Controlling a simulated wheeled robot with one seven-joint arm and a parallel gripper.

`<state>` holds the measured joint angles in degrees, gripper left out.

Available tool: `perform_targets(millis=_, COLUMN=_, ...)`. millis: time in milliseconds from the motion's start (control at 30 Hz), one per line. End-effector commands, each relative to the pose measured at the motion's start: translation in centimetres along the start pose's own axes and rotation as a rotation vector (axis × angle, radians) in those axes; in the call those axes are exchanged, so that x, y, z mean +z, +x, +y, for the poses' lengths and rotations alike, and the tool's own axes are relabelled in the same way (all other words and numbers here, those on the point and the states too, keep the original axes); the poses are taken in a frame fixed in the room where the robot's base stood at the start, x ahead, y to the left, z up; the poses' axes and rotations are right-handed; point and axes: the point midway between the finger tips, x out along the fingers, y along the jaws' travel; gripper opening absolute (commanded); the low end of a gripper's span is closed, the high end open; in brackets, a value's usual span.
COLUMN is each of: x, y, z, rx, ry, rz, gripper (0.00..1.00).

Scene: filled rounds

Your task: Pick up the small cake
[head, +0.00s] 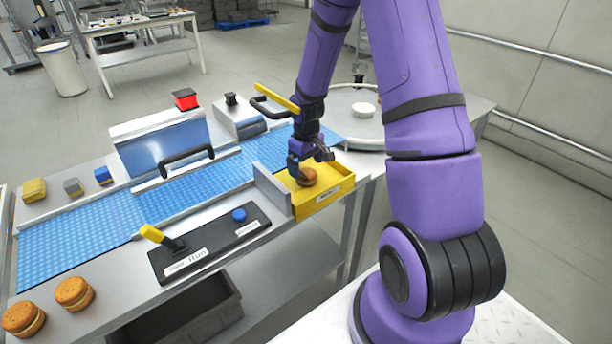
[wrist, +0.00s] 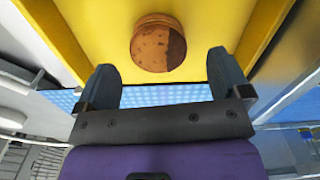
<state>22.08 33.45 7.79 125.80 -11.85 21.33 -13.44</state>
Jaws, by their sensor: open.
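A small round brown cake (head: 308,177) sits in the yellow tray (head: 331,199) at the end of the blue belt. In the wrist view the cake (wrist: 157,44) lies just beyond the fingertips, roughly centred between them, with part of its top in shadow. My gripper (head: 310,163) is over the tray, pointing down, with its fingers apart. In the wrist view my gripper (wrist: 163,68) is open and nothing is between the fingers. I cannot tell the exact height of the fingertips above the cake.
Two larger filled cakes (head: 75,293) sit at the near left. A black panel (head: 205,243) with a yellow lever and a blue button lies beside the tray. A hooded machine (head: 165,150) spans the blue belt (head: 75,232). A round grey table (head: 345,115) holds a white dish.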

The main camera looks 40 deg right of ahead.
Motion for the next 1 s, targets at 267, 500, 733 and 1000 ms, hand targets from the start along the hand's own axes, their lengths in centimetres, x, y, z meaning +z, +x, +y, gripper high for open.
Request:
perform_targets(millis=267, x=0.1, y=3.8, z=0.2, rx=-0.002, ry=-0.001, rz=-0.003, gripper=0.95)
perform_targets(millis=500, x=0.1, y=4.6, z=0.2, rx=0.000, ry=0.000, rz=-0.001, gripper=0.95)
perform_targets(millis=733, x=0.1, y=4.6, z=0.2, rx=0.000, ry=0.000, rz=-0.001, gripper=0.72)
perform_targets(millis=1000, x=0.1, y=4.5, z=0.2, rx=0.000, ry=0.000, rz=-0.001, gripper=0.55)
